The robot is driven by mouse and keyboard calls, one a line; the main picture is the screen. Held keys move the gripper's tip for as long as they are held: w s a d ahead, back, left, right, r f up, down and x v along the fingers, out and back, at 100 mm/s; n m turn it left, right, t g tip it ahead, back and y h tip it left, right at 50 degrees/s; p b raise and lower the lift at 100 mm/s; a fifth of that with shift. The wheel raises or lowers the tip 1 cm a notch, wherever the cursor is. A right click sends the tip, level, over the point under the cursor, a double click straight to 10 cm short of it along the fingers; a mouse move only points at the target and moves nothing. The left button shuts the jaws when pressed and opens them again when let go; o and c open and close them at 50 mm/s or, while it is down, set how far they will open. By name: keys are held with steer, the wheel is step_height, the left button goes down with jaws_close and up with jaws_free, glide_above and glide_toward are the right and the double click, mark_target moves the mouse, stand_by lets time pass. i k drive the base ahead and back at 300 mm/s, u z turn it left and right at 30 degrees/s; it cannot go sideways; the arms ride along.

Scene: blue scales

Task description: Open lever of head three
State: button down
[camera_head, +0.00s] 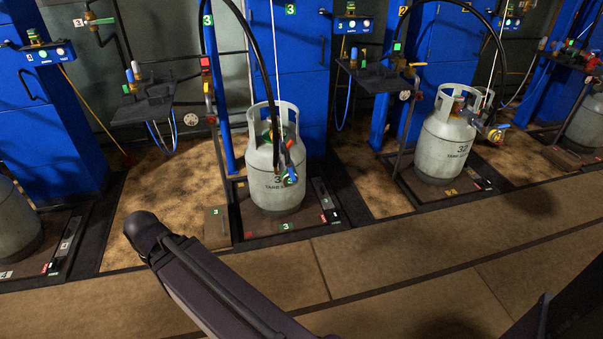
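Small green, blue and red parts show on the head. Its lever is too small to tell apart, and I cannot tell its position. Part of my dark arm crosses the bottom of the view, its rounded end in front and left of scale 3, apart from the cylinder. My gripper is not in view.
Blue cabinets (288,100) stand behind the scales. Another grey cylinder (440,150) with a head stands on the scale to the right. Black shelves (145,102) on posts stand between stations. The floor (400,255) in front of the scales is clear.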

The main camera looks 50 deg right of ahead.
mark_target(289, 168)
steer(key=k, duration=1.3)
steer(key=u, duration=0.3)
steer(key=i, duration=1.1)
steer(key=z, duration=0.65)
steer(key=i, duration=0.65)
steer(key=z, duration=0.4)
